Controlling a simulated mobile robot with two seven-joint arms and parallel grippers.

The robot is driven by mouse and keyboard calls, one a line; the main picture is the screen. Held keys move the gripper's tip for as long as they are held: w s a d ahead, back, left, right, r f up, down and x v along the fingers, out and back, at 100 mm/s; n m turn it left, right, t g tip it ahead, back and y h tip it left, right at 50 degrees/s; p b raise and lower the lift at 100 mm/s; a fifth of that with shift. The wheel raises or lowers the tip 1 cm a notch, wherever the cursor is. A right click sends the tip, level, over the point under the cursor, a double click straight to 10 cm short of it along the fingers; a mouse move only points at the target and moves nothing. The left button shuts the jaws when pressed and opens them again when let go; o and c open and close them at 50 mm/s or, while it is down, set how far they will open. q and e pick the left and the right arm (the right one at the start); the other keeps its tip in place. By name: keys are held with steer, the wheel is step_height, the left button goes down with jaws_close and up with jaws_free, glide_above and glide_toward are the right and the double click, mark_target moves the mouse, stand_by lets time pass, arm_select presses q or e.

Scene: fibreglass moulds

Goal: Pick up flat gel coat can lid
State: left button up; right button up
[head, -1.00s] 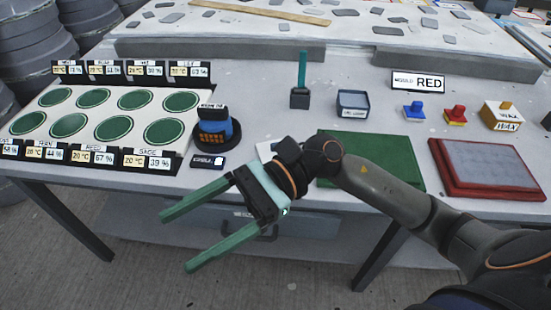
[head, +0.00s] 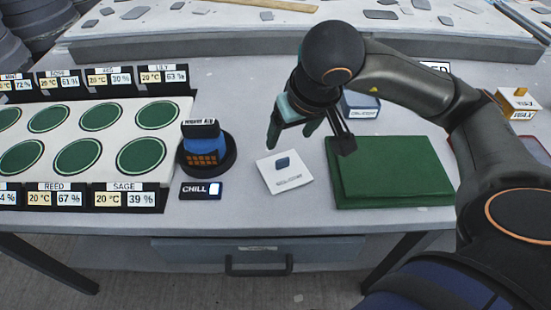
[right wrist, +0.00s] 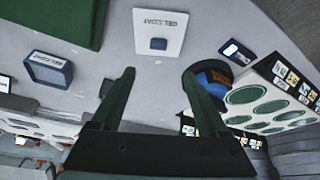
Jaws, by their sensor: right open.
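The flat gel coat can lid (head: 285,180) is a white square plate with a small blue knob, lying on the grey table between the blue device and the green mat. It also shows in the right wrist view (right wrist: 171,32), at the top centre, beyond the fingertips. My right gripper (head: 290,132) is open and empty, above and behind the lid in the head view. Its two green fingers show apart in the right wrist view (right wrist: 160,82), not touching the lid. My left gripper is not in view.
A blue device on a black round base (head: 206,150) and a CHILL sign (head: 201,190) stand left of the lid. A green mat (head: 395,170) lies to the right. A blue-grey gel coat box (head: 361,106) stands behind. A panel of green discs (head: 95,120) fills the left.

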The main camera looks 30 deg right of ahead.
glide_above(283, 160)
steer(key=s, duration=0.2)
steer(key=f, duration=0.5)
steer(key=shift+a+f+b, duration=0.25)
steer(key=shift+a+b, duration=0.05)
steer(key=shift+a, duration=0.05)
steer(key=shift+x, duration=2.85)
steer(key=shift+d, duration=0.15)
steer(key=shift+c, duration=0.4)
jaws_close()
